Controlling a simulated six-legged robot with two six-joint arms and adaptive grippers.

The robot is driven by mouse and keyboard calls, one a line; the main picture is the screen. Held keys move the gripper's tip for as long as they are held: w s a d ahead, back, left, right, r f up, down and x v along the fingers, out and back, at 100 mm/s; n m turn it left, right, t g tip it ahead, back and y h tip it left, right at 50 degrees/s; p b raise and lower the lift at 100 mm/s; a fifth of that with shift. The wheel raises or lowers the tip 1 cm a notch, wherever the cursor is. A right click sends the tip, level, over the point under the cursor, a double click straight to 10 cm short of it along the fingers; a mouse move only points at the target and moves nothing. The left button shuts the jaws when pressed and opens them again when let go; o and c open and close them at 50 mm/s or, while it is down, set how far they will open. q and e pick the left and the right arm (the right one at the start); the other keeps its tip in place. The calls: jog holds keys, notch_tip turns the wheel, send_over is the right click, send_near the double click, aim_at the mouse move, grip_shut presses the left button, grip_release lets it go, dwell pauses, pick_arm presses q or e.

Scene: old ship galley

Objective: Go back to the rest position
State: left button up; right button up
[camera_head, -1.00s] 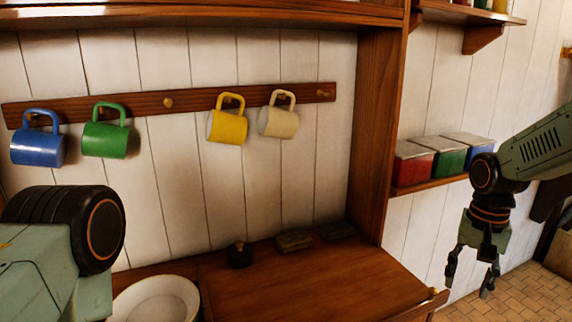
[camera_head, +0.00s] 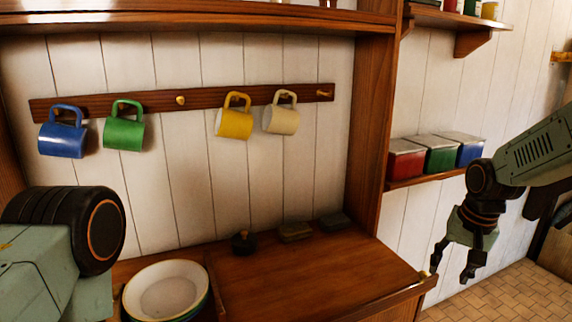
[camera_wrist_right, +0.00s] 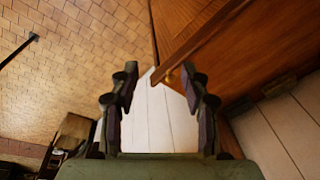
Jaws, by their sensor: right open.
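My right gripper (camera_head: 453,264) hangs at the right of the head view, its fingers spread and nothing between them. It is just right of the counter's front corner, pointing down. In the right wrist view my right gripper (camera_wrist_right: 160,105) shows two parted fingers with an empty gap. Only a thick link of my left arm shows at the lower left of the head view; the left gripper is out of the picture.
A wooden counter (camera_head: 290,280) holds stacked bowls (camera_head: 165,290). Blue (camera_head: 62,138), green (camera_head: 124,132), yellow (camera_head: 234,122) and cream (camera_head: 281,118) mugs hang on a peg rail. Tins (camera_head: 440,158) stand on a shelf. Tiled floor (camera_head: 520,295) is clear at right.

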jog(key=s+a+f+n+t+b, duration=0.15)
jog(key=s+a+f, duration=0.25)
jog(key=f, duration=0.6)
jog(key=s+a+f+n+t+b, duration=0.1)
jog(key=s+a+f+n+b, duration=0.25)
jog(key=f, duration=0.55)
pick_arm(q)
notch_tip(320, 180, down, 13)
jog(key=b, duration=0.7)
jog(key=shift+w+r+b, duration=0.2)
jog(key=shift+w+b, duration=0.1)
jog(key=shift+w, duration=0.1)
pick_arm(e)
jog(key=s+a+f+g, duration=0.1)
jog(key=s+f, duration=0.5)
jog(key=s, duration=0.3)
jog(key=s+a+f+g, duration=0.1)
jog(key=s+f+g, duration=0.1)
jog(key=s+f, duration=0.5)
jog(key=s+a+f+g, duration=0.1)
jog(key=s+f, duration=0.5)
jog(key=s, duration=0.7)
jog(key=shift+a+f+g, duration=0.15)
jog(key=shift+f+g, duration=0.1)
jog(key=shift+g, duration=0.1)
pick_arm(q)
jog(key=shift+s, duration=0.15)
pick_arm(e)
jog(key=shift+s, duration=0.2)
